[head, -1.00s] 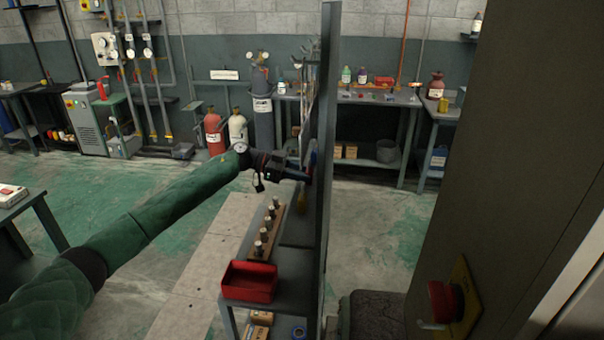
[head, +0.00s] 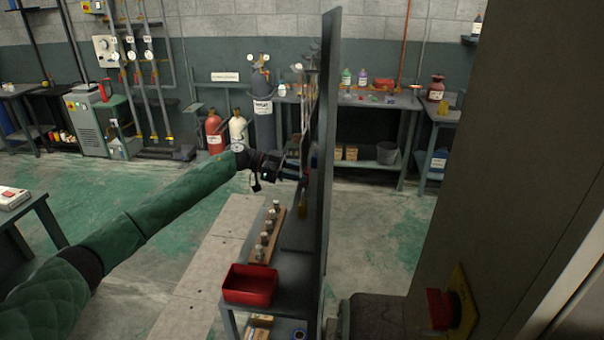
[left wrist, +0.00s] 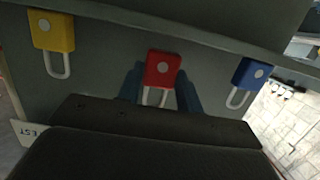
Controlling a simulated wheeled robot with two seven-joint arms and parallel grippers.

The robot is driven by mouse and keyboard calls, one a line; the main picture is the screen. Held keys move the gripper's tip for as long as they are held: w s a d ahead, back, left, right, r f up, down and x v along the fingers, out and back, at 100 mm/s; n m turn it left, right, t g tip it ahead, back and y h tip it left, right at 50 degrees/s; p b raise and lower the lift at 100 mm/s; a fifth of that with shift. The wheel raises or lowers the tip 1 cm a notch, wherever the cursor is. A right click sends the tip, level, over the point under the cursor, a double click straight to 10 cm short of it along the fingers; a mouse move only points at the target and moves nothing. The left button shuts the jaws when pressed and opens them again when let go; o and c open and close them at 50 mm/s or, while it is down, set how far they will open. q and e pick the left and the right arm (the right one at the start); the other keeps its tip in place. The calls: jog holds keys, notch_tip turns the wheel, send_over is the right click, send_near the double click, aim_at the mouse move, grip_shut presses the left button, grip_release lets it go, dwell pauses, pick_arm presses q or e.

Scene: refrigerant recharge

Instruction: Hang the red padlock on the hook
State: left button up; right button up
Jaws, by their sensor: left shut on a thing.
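The red padlock (left wrist: 162,70) is in the middle of the left wrist view, its pale shackle pointing down in the picture. My left gripper (left wrist: 160,92) is shut on it, one blue-grey finger on each side. In the head view my left gripper (head: 300,174) is at the left face of the tall grey panel (head: 328,140), and the padlock is too small and covered to make out. I cannot make out a hook, or tell whether the shackle touches one. My right gripper is not in view.
A yellow padlock (left wrist: 52,32) and a blue padlock (left wrist: 249,74) flank the red one at the grey panel. Below my left gripper are a red bin (head: 249,286) and a row of metal knobs (head: 265,238). A dark cabinet (head: 500,150) with a red switch (head: 440,308) stands at right.

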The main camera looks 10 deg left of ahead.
pick_arm(q)
jog(key=a, duration=0.7)
jog(key=shift+a, duration=0.2)
dwell(0.4)
